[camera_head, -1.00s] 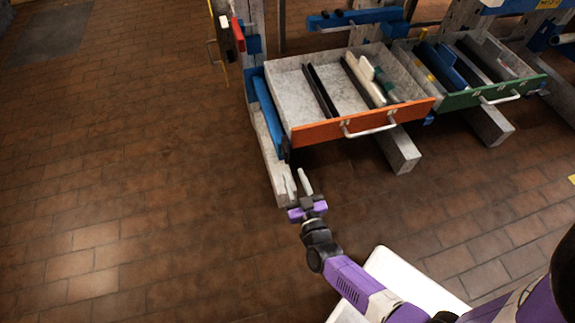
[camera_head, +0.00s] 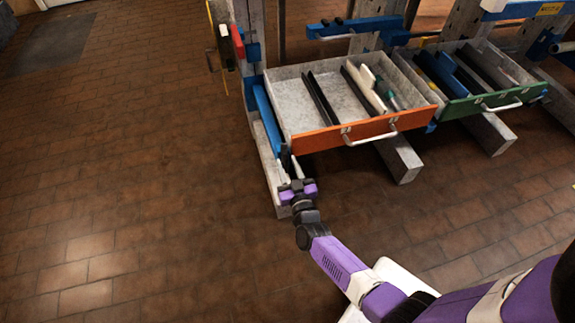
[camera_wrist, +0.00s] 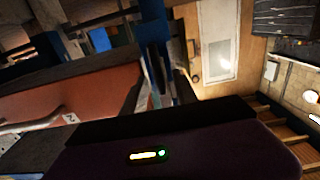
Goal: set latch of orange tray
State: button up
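The orange tray (camera_head: 345,137), an open drawer with a grey inside and a white handle, juts out at upper middle in the head view. Its orange front (camera_wrist: 75,100) also shows at left in the wrist view. A small dark latch piece (camera_head: 287,158) stands at the front end of the blue rail (camera_head: 268,120) by the tray's left front corner. My gripper (camera_head: 289,172) is close below this piece. In the wrist view my gripper (camera_wrist: 158,92) has its fingers apart, with a dark blue upright part (camera_wrist: 155,35) in line between them. I cannot tell whether they touch it.
Black bars, a pale bar and a green-handled tool lie in the orange tray. A green-fronted tray (camera_head: 490,103) is open to its right. A grey beam (camera_head: 400,160) sticks out under the orange tray.

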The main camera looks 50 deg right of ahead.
grip_shut()
dwell(1.3)
